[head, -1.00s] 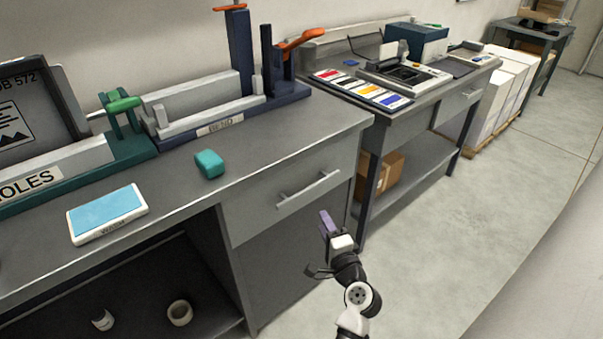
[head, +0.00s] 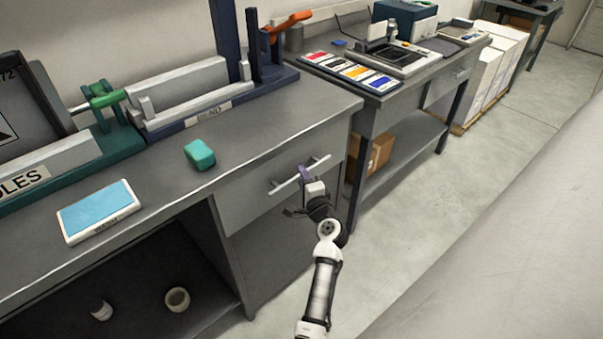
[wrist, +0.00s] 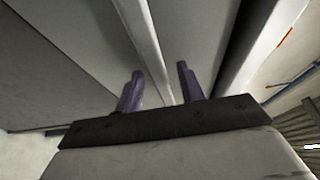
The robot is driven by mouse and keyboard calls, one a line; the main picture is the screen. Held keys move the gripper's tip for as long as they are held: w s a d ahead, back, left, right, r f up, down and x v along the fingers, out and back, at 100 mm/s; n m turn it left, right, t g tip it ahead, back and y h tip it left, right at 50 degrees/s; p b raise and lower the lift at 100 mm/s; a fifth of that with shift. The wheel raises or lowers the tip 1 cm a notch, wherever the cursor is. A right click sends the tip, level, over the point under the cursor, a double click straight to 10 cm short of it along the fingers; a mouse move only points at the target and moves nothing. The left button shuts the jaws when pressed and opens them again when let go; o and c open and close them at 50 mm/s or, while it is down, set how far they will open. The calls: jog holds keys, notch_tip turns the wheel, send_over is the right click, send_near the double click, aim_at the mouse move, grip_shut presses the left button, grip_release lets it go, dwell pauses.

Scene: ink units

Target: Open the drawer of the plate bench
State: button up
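The near grey bench has a shut drawer (head: 245,205) with a pale bar handle (head: 285,184) across its front. My gripper (head: 304,174) is at the handle, near the middle of the bar, and its body hides part of it. In the wrist view the two purple fingers (wrist: 160,88) stand apart. The pale handle bar (wrist: 146,45) runs between them with a gap visible on each side. I cannot tell whether either finger touches it.
A teal block (head: 199,154) and a blue-topped pad (head: 98,211) lie on the near bench (head: 250,140), before the green and navy fixtures. A second bench (head: 405,95) with colour swatches stands to the right. Open floor (head: 450,190) lies right of my arm.

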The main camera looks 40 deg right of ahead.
jog(key=shift+w+d, duration=0.2)
jog(key=shift+w, duration=0.45)
grip_shut()
